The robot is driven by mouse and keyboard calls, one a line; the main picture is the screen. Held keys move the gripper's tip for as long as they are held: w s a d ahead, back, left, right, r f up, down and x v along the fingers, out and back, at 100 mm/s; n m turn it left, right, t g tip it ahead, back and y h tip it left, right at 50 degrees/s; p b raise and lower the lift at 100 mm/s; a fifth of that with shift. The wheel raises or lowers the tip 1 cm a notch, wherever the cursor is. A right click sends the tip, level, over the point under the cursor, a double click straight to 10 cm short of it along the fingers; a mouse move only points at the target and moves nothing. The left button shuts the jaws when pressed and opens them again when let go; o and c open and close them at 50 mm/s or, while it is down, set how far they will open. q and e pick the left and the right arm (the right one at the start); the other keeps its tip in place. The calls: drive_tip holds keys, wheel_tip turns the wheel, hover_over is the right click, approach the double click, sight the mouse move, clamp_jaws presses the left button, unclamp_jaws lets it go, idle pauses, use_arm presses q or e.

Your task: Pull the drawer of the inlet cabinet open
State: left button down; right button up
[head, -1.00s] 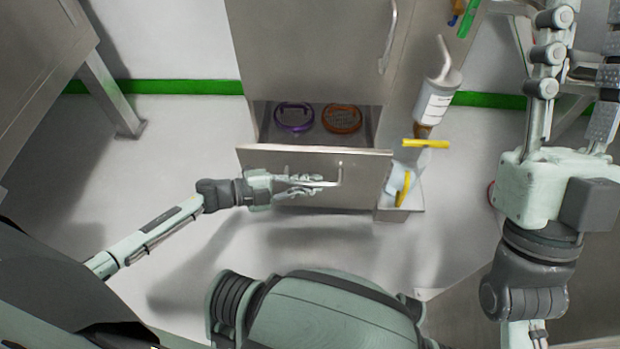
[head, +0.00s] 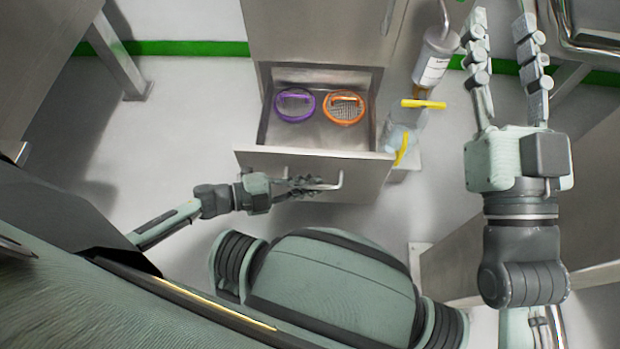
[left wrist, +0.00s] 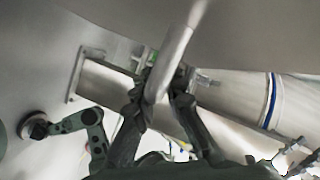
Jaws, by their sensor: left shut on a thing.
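The inlet cabinet (head: 315,30) stands at the top centre of the head view. Its drawer (head: 275,162) is pulled out, and its inside shows. In the drawer lie a purple ring with a handle (head: 282,105) and an orange ring with a mesh and handle (head: 360,105). My left gripper (head: 305,186) is at the drawer front, shut on the bar handle (head: 338,184). In the left wrist view the handle bar (left wrist: 172,62) runs between the fingers. My right gripper (head: 500,50) is raised at the right, fingers spread wide and empty, away from the drawer.
A bottle with a white label (head: 433,62) and a clear container with yellow parts (head: 402,135) are just right of the drawer. A metal table leg (head: 120,60) stands at the upper left. Floor left of the drawer is clear.

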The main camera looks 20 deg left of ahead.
use_arm(q)
drive_tip(key=shift+a, duration=0.15)
drive_tip(key=c, duration=1.6)
unclamp_jaws()
drive_tip(key=shift+o, duration=0.2)
drive_tip(key=v, duration=1.2)
